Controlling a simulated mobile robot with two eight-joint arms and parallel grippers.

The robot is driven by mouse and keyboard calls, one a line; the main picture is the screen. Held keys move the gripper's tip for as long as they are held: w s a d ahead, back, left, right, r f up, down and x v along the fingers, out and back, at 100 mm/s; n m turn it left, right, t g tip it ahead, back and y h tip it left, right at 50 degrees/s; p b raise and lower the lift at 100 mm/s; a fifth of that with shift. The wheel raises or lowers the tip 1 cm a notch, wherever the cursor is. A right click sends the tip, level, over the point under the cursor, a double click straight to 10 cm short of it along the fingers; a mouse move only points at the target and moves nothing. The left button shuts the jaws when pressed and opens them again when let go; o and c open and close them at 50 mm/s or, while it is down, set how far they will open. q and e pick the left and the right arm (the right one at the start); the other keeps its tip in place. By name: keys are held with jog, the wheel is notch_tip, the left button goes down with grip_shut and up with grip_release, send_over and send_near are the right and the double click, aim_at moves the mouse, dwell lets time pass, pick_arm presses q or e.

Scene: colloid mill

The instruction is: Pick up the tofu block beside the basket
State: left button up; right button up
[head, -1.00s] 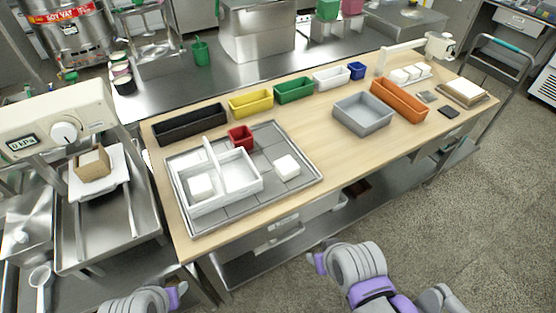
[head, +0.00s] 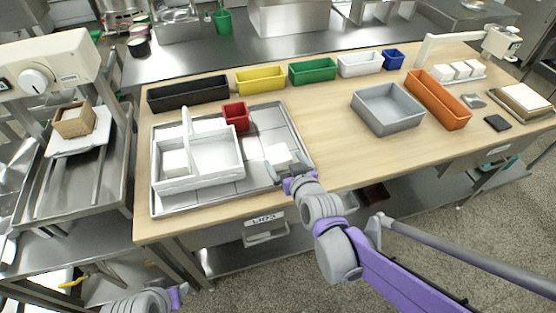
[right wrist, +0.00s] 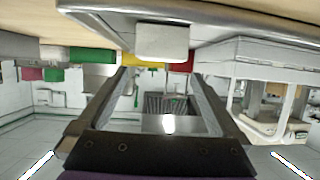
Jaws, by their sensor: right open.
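A white tofu block (head: 279,155) sits on the grey tray (head: 252,190), right of the white divided basket (head: 218,158). Another white block (head: 175,162) is inside the basket's left compartment. My right gripper (head: 288,177) is at the tray's front right edge, just in front of the free block and partly overlapping its lower corner. In the right wrist view, which appears upside down, the right gripper (right wrist: 163,76) is open and empty. The block (right wrist: 162,40) shows beyond its fingertips, apart from them. My left gripper (head: 177,296) is at the lower left; its jaw opening is unclear.
A red bin (head: 236,116) stands at the tray's back. Black, yellow, green, white and blue bins line the table's rear. A grey bin (head: 388,108) and an orange bin (head: 437,98) stand to the right. Bare wood (head: 325,135) lies between the tray and grey bin.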

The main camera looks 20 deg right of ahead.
aim_at(279, 156)
jog(key=shift+x, duration=0.9)
jog(key=shift+f+b+x, duration=0.2)
jog(key=shift+b+x, duration=0.15)
jog(key=shift+x, duration=0.95)
jog(key=shift+f+b+x, duration=0.25)
jog(key=shift+b+x, duration=0.05)
jog(key=shift+x, duration=1.05)
jog(key=shift+s, duration=0.25)
jog(key=shift+c, duration=0.3)
jog(key=c, duration=0.6)
